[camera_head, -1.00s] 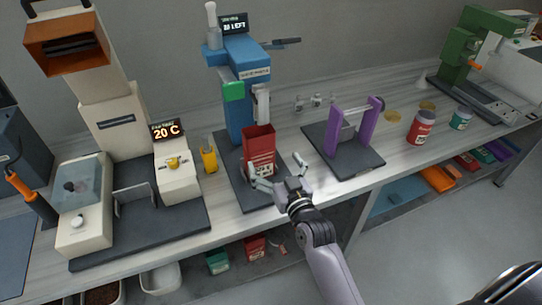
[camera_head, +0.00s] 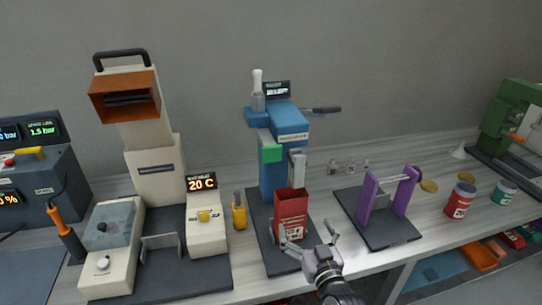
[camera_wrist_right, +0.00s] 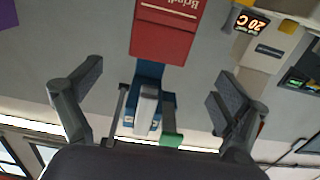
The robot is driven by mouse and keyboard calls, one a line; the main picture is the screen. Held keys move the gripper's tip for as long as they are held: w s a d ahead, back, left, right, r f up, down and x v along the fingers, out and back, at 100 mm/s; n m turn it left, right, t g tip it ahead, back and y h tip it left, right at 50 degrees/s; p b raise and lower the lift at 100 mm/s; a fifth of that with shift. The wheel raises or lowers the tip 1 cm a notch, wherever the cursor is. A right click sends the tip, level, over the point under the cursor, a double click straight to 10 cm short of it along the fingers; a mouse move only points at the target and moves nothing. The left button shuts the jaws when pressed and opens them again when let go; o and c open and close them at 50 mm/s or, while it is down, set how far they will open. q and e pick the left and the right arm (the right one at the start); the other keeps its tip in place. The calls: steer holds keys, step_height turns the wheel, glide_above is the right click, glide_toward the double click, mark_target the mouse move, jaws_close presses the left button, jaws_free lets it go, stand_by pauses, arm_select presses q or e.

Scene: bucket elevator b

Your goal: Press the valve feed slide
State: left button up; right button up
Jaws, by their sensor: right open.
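The blue bucket machine (camera_head: 290,125) stands upright on a dark base plate. A green block (camera_head: 270,153) and a pale grey upright piece (camera_head: 298,166) sit on its front; I cannot tell which part is the valve feed slide. A red bucket (camera_head: 291,213) is below them. My right gripper (camera_head: 307,235) is open and empty, its fingers spread in front of the bucket's lower part. My left gripper is out of view.
A purple-sided stand (camera_head: 368,200) is close on the right, with a red jar (camera_head: 460,200) farther right. Little bench is clear around the gripper.

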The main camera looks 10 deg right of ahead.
jaws_close()
stand_by(1.1)
stand_by(1.2)
